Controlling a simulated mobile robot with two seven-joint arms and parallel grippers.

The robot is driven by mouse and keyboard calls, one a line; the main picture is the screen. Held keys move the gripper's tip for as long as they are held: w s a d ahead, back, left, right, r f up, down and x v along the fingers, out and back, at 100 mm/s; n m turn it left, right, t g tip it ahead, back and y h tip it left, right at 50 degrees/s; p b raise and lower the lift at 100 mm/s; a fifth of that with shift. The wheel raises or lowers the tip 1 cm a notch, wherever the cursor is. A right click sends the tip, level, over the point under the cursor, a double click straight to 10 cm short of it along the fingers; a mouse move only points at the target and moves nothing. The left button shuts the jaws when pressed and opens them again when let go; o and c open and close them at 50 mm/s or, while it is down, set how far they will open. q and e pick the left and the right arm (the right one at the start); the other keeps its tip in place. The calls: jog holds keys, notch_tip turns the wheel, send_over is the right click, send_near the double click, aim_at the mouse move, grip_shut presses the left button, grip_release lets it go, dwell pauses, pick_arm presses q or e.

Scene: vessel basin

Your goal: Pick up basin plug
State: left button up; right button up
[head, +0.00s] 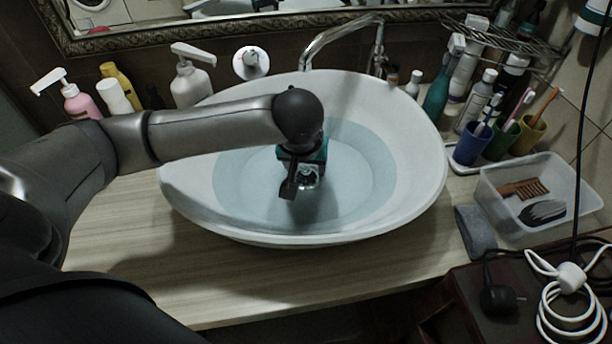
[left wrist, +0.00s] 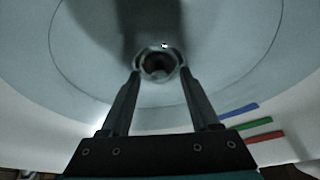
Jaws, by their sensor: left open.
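The white basin (head: 420,160) stands on the wooden counter and holds clear, bluish water. The basin plug (left wrist: 160,64) is a small round metallic piece with a dark centre at the basin's bottom. In the head view the plug (head: 309,174) shows beside my gripper, partly hidden. My left gripper (head: 293,190) reaches down into the basin over the plug. In the left wrist view its two fingers (left wrist: 159,74) are open, with their tips at either side of the plug's near edge. I cannot tell whether they touch it. My right gripper is not in view.
A faucet (head: 378,55) rises behind the basin. Soap bottles (head: 190,82) stand at the back left. Cups with toothbrushes (head: 470,146) and a clear plastic box (head: 543,200) stand on the right. The counter (head: 250,280) is clear in front of the basin.

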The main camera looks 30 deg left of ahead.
pick_arm(q)
jog(key=shift+c, duration=0.2)
grip_shut()
jog(key=shift+r, duration=0.15)
dwell(0.4)
